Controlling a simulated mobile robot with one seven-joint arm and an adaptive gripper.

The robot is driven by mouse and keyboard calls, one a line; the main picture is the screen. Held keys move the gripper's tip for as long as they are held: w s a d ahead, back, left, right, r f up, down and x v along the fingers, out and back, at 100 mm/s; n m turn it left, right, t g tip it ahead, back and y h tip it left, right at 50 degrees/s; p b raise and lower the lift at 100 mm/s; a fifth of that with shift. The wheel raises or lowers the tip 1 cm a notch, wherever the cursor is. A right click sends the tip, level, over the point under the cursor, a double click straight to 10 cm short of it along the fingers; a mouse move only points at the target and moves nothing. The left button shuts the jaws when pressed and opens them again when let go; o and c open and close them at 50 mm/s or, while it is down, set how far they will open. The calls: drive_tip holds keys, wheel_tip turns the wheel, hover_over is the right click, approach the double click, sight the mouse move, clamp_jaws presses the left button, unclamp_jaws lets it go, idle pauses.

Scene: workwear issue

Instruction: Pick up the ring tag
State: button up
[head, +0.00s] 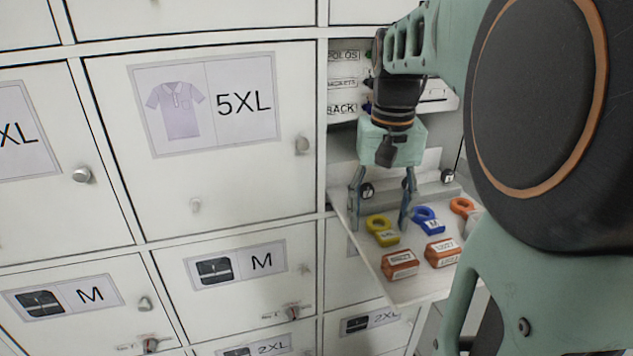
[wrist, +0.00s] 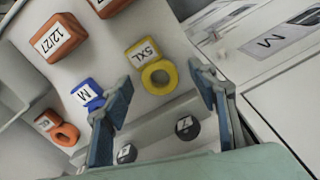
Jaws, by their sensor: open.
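Three ring tags lie on a pale pull-out shelf (head: 407,289). The yellow ring tag (head: 385,234) has a block marked 5XL; it also shows in the wrist view (wrist: 158,78). The blue ring tag (head: 428,221), marked M, lies to its right in the head view and also shows in the wrist view (wrist: 87,93). An orange ring tag (head: 462,205) is farther right. My gripper (head: 380,222) is open and empty, pointing down over the shelf. In the wrist view its fingers (wrist: 160,92) stand on either side of the yellow ring, apart from it.
Two orange-brown blocks (head: 400,265) with printed labels lie on the shelf in front of the tags. Black round knobs (head: 367,190) line the shelf's back. White locker doors (head: 205,130) with knobs and size labels stand to the left.

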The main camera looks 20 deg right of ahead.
drive_tip(key=c, duration=0.9)
drive_tip(key=shift+r, duration=0.15)
drive_tip(key=shift+c, duration=0.2)
